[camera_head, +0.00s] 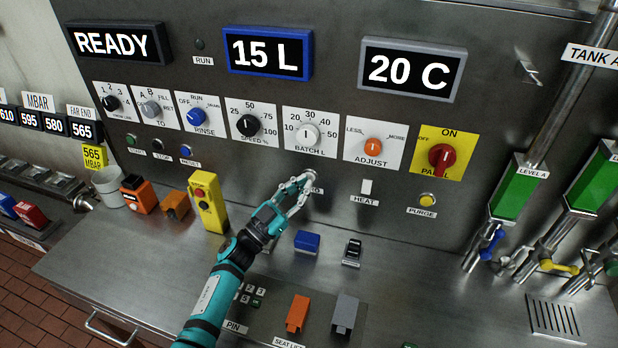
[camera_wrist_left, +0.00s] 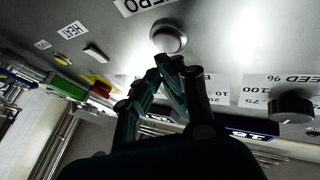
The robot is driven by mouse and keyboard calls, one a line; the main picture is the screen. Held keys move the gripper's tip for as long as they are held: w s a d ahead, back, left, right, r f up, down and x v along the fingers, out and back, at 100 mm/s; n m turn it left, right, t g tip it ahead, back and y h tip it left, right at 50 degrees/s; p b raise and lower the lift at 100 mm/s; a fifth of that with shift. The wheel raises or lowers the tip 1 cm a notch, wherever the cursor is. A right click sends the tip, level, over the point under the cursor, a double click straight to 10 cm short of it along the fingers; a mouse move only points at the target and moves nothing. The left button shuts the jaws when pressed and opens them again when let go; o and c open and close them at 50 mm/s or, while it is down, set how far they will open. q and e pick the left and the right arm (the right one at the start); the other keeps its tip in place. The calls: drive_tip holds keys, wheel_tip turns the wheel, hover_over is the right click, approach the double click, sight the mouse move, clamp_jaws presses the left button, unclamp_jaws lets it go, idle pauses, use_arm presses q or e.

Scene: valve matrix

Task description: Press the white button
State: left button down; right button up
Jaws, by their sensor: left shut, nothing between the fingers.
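The white button is a round pale cap in a metal ring on the steel panel. In the left wrist view the white button (camera_wrist_left: 168,38) shows whole, just beyond my left fingertips (camera_wrist_left: 168,72). In the head view the white button (camera_head: 312,174) is partly covered by my left gripper (camera_head: 304,181), and its label is mostly hidden. My left gripper is shut and empty, its tips close to the button. I cannot tell whether they touch it. My right gripper is not in view.
The HEAT rocker switch (camera_head: 366,187) and the yellow PURGE button (camera_head: 428,199) are to the right. The BATCH L knob (camera_head: 307,135) is just above. A blue block (camera_head: 307,241) and a yellow pendant box (camera_head: 207,203) stand on the counter below.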

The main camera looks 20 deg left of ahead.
use_arm(q)
drive_tip(key=shift+w, duration=0.15)
drive_tip(key=shift+w, duration=0.3)
drive_tip(key=shift+w+b, duration=0.4)
drive_tip(key=shift+w, duration=0.05)
idle(0.8)
drive_tip(key=shift+s, duration=0.1)
drive_tip(key=shift+s+p, duration=0.55)
drive_tip(key=shift+s, duration=0.25)
drive_tip(key=s+p, duration=0.2)
drive_tip(key=s, duration=0.3)
drive_tip(key=shift+p, duration=0.35)
